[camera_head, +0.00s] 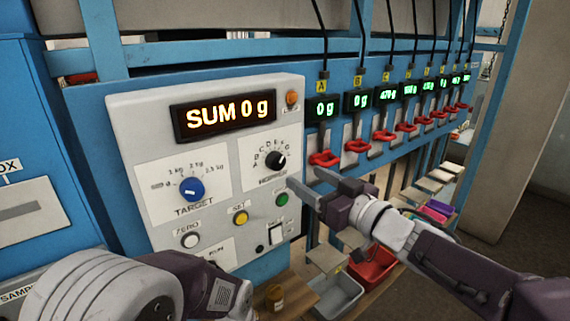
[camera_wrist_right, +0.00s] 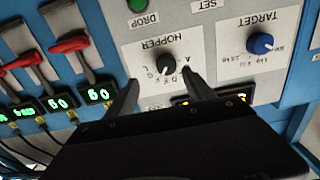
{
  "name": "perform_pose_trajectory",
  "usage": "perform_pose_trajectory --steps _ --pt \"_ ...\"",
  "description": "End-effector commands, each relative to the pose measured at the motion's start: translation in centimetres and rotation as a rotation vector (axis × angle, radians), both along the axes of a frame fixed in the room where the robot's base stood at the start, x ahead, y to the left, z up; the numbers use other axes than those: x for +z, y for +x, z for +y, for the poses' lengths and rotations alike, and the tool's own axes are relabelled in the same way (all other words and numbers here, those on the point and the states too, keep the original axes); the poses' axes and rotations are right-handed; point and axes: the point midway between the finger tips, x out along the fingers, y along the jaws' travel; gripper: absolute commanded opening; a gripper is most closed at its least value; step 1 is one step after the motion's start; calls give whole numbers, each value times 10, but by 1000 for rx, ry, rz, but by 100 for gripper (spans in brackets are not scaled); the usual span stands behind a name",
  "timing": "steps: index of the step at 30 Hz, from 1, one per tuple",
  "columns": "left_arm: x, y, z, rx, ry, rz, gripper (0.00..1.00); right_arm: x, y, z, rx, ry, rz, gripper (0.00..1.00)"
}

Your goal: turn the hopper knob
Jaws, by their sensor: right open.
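The black hopper knob (camera_head: 275,160) sits on a white plate marked HOPPER, with letters arced above it, on the front of the pale control box. A small light mark shows on the knob, but I cannot tell surely which letter it points to. My right gripper (camera_head: 304,178) is open and empty, just right of and in front of the knob. In the right wrist view, which is upside down, the knob (camera_wrist_right: 166,63) appears between the two fingertips (camera_wrist_right: 161,78), with no visible contact. My left arm shows at the bottom left; its fingers are out of sight.
The blue TARGET knob (camera_head: 192,189), yellow SET button (camera_head: 240,217) and green button (camera_head: 282,198) lie close by. The display (camera_head: 224,115) reads SUM 0 g. Red levers (camera_head: 325,158) line the blue frame rightward. A red bin (camera_head: 374,268) and a grey bin (camera_head: 337,296) stand below.

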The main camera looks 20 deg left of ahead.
Motion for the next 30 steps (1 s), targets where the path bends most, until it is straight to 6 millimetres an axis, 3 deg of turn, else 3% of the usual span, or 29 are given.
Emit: perform_pose_trajectory --steps 6,12,22,28,29,30 --pt "11 0 0 0 0 0 36 2 27 37 4 -1 2 62" --pt "17 0 0 0 0 0 36 1 46 60 2 0 1 62" --pt "17 0 0 0 0 0 36 0 50 65 1 -1 -1 62" --pt "17 0 0 0 0 0 36 0 50 65 2 -1 -1 6" --pt "17 0 0 0 0 0 36 0 50 65 1 0 0 0" --pt "17 0 0 0 0 0 36 0 50 65 1 0 0 0"
